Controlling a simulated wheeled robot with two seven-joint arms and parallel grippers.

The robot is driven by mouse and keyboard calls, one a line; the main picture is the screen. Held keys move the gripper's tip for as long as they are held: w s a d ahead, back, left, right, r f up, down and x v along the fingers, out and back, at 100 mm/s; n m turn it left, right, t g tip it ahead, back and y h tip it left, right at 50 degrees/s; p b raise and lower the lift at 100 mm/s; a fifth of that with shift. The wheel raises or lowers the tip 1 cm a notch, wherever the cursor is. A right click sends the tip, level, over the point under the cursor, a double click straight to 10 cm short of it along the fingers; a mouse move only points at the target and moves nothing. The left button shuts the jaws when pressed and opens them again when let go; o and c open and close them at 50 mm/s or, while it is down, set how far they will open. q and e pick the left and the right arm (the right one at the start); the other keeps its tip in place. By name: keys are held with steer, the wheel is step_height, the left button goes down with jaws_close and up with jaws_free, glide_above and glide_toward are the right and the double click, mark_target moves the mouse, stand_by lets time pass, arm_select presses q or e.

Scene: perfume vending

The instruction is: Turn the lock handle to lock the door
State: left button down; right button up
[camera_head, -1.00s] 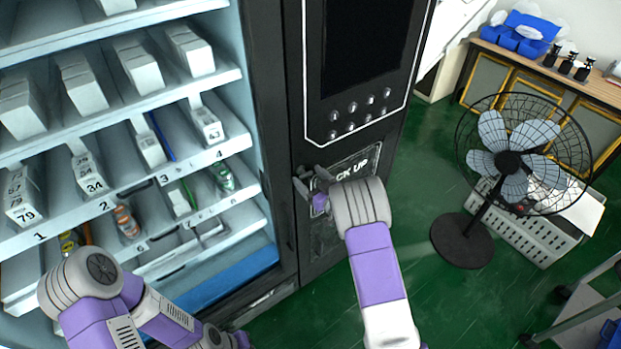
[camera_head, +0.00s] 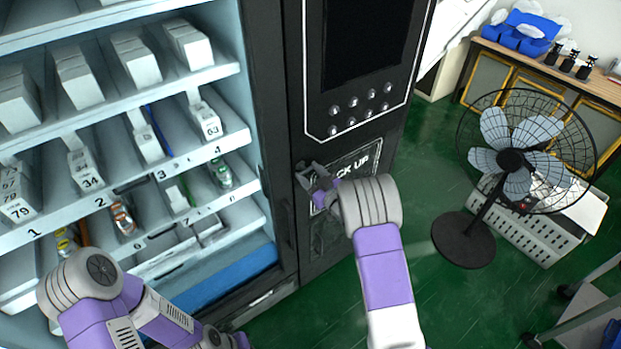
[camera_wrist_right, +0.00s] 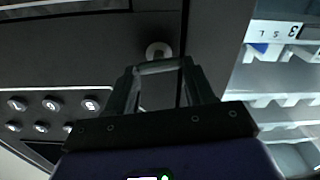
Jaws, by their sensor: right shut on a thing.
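The vending machine door (camera_head: 283,120) is a dark panel with a lock on its front. My right gripper (camera_head: 308,174) is at this lock, left of the pick-up panel, and is shut on the lock handle. In the right wrist view the gripper (camera_wrist_right: 160,72) reaches up to the round lock plate (camera_wrist_right: 158,49), with the handle (camera_wrist_right: 158,67) between the fingertips. The fingers hide part of the handle, so its exact angle is hard to tell. My left arm crosses the lower left of the head view; its gripper does not show.
Shelves with white boxes (camera_head: 80,80) fill the machine's left side. Round metal buttons (camera_head: 352,102) sit above the pick-up panel (camera_head: 352,165). A standing fan (camera_head: 467,240) and a grey crate (camera_head: 540,228) are to the right. Green floor lies clear between machine and fan.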

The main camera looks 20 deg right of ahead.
steer(key=shift+s+a+f+n+b, duration=0.1)
steer(key=shift+f+n+b, duration=0.05)
steer(key=shift+n+b, duration=4.75)
steer(key=shift+a+f+n+b, duration=0.15)
steer(key=shift+n+b, duration=3.15)
steer(key=shift+b, duration=3.05)
steer(key=o, duration=1)
steer(key=shift+o, duration=0.2)
steer(key=v, duration=0.7)
steer(key=shift+s+p, duration=0.25)
steer(key=shift+p, duration=0.1)
steer(key=shift+d, duration=0.1)
